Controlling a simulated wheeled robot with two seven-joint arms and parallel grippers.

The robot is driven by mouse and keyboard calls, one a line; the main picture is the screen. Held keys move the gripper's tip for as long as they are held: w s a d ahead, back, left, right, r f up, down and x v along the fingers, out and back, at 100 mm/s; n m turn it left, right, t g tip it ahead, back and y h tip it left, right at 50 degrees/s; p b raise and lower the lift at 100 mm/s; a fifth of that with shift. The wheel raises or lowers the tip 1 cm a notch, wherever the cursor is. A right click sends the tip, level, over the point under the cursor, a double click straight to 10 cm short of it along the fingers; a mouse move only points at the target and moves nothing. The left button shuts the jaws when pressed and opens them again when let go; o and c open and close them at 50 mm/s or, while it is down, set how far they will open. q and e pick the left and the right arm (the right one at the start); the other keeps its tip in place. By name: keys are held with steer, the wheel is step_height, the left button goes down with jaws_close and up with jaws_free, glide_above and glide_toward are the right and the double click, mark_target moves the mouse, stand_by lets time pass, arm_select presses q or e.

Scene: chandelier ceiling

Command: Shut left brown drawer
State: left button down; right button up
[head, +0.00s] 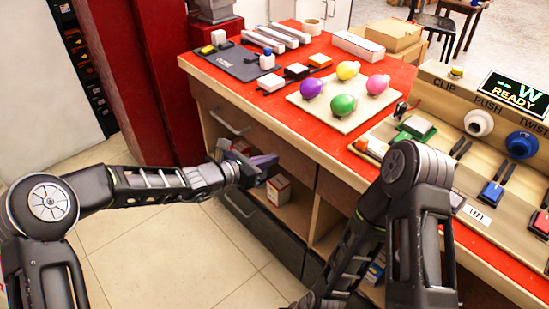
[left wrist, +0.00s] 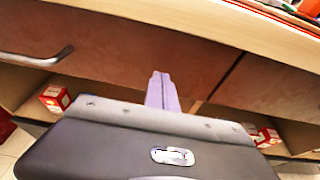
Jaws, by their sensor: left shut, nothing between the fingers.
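The left brown drawer (head: 246,133) is under the red worktop, with a metal bar handle (head: 228,124). The drawer front (left wrist: 120,50) fills the upper left wrist view, its handle (left wrist: 38,59) at the left. Its front looks about level with the neighbouring brown front, though any small gap is hard to judge. My left gripper (head: 268,162) is shut and empty, in front of the drawer's right part. Its purple fingers (left wrist: 162,90) point at the front near the seam; I cannot tell whether they touch. My right arm comes down at the right; its gripper is out of view.
Below is an open shelf with a red-and-white box (head: 279,189) and a dark lower drawer (head: 262,226). The worktop (head: 250,86) holds a board with coloured bulbs (head: 340,97) and a button panel (head: 475,150). A red pillar (head: 135,75) stands left. The tiled floor is clear.

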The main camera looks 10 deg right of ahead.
arm_select(q)
steer(key=v, duration=1.1)
steer(key=shift+f+p, duration=0.2)
steer(key=shift+p, duration=0.15)
steer(key=shift+a+f, duration=0.1)
steer(key=s+a+f+m+g+y, duration=0.3)
steer(key=s+a+f+m+y, duration=0.15)
steer(key=s+f+m, duration=0.8)
steer(key=s+a+f+m+g+y, duration=0.35)
steer(key=s+a+f+m, duration=0.3)
steer(key=s+f, duration=0.6)
steer(key=s+d+f+m, duration=0.2)
steer(key=s+f+m, duration=0.25)
steer(key=s, duration=0.25)
step_height(320, 180, up, 13)
steer(key=p, duration=1.3)
steer(key=shift+n, duration=0.45)
steer(key=shift+w+f+g, duration=0.1)
steer(key=shift+f+g, duration=0.05)
steer(key=shift+g, duration=0.1)
